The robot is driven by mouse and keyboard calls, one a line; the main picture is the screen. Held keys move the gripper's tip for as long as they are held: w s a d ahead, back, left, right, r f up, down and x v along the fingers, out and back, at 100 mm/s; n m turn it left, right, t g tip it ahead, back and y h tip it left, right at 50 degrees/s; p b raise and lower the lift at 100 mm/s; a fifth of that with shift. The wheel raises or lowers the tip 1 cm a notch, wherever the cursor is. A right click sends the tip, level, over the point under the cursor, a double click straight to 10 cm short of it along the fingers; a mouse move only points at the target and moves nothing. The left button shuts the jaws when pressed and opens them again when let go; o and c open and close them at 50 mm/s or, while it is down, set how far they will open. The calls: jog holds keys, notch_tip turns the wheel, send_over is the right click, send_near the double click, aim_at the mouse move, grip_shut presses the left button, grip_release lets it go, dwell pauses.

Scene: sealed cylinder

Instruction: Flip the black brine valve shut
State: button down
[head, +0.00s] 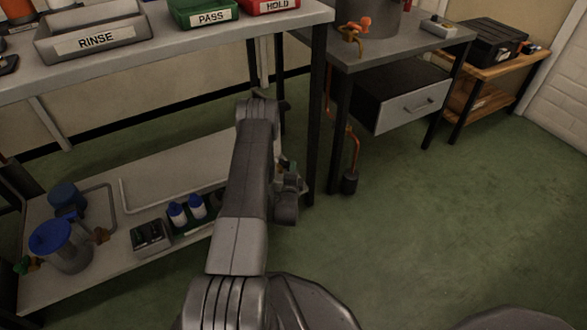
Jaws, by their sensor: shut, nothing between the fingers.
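I cannot make out a black brine valve in the head view. A clear cylinder with a blue lid (50,236) stands on the lower shelf at the left. My arm rises through the middle of the view and bends at the top. Part of my wrist shows just right of the upper arm, by the lower shelf's right end. My fingers cannot be made out there; the arm hides that area.
The lower shelf (75,285) also holds a blue-topped item (66,198), white bottles with blue caps (178,214) and a grey box (150,236). Above are RINSE (95,40), PASS (208,14) and HOLD bins. A side table (420,40) carries a vessel with an orange tap (352,35). Green floor is clear at right.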

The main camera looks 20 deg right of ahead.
jog(key=shift+a, duration=1.4)
jog(key=shift+w+a, duration=0.3)
jog(key=shift+a, duration=0.4)
jog(key=shift+w+a, duration=0.3)
jog(key=shift+a, duration=0.35)
